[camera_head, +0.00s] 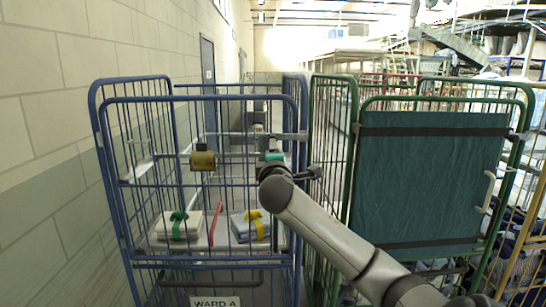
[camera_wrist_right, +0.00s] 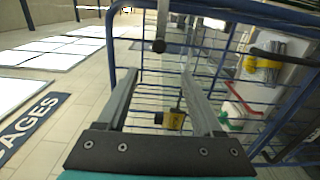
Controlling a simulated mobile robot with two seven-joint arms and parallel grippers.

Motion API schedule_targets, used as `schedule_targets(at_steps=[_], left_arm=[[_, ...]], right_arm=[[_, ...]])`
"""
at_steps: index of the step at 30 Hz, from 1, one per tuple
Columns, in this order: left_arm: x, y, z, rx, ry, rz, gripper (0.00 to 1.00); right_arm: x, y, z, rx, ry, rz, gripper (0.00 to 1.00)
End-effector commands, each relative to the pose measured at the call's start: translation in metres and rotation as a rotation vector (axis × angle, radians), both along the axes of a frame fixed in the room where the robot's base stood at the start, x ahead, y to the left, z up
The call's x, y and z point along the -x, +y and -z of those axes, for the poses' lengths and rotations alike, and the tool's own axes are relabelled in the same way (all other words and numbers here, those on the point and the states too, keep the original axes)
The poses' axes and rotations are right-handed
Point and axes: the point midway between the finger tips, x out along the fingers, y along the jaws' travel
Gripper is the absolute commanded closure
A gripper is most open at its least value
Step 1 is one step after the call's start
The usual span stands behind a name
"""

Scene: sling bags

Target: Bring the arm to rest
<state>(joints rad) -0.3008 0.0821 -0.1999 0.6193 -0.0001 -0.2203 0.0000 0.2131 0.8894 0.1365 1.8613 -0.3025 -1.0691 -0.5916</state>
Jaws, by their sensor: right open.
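My right arm (camera_head: 325,235) comes in from the lower right in the head view. Its wrist end is in front of the blue cage's right side, at about mid-height. In the right wrist view my right gripper (camera_wrist_right: 160,73) is open, with its two grey fingers apart and nothing held between them. A yellow-brown block (camera_wrist_right: 173,120) shows between the fingers, beyond them; it also shows on the cage's crossbar in the head view (camera_head: 203,161). The fingers are mostly hidden in the head view. My left gripper is in neither view.
The blue cage (camera_head: 200,98) holds a green-strapped bundle (camera_head: 190,229) and a yellow-strapped bundle (camera_head: 262,233), with a red strip (camera_head: 216,225) between them. A green cage with a teal panel (camera_head: 430,180) stands close on the right. A wall (camera_head: 50,130) borders the left.

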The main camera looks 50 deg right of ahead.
Motion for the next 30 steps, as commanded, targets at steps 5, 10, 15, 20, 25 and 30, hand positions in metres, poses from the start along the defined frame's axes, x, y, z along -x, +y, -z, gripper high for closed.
schedule_targets(at_steps=[5,10,15,20,25,30], left_arm=[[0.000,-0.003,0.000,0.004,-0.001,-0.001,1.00],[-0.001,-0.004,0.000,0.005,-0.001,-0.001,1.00],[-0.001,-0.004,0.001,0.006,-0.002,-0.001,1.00],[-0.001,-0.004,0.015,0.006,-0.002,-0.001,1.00],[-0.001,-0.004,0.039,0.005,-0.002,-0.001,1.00],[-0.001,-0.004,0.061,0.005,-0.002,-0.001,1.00]], right_arm=[[0.000,0.000,0.000,0.000,0.000,0.000,0.32],[0.000,0.000,0.000,0.000,0.000,0.000,0.32],[-0.001,0.000,0.006,-0.007,0.005,-0.001,0.32],[-0.008,-0.001,0.067,-0.080,0.050,-0.014,0.32],[-0.012,0.004,0.196,-0.238,0.137,-0.035,0.32],[0.002,0.021,0.326,-0.406,0.221,-0.043,0.32]])
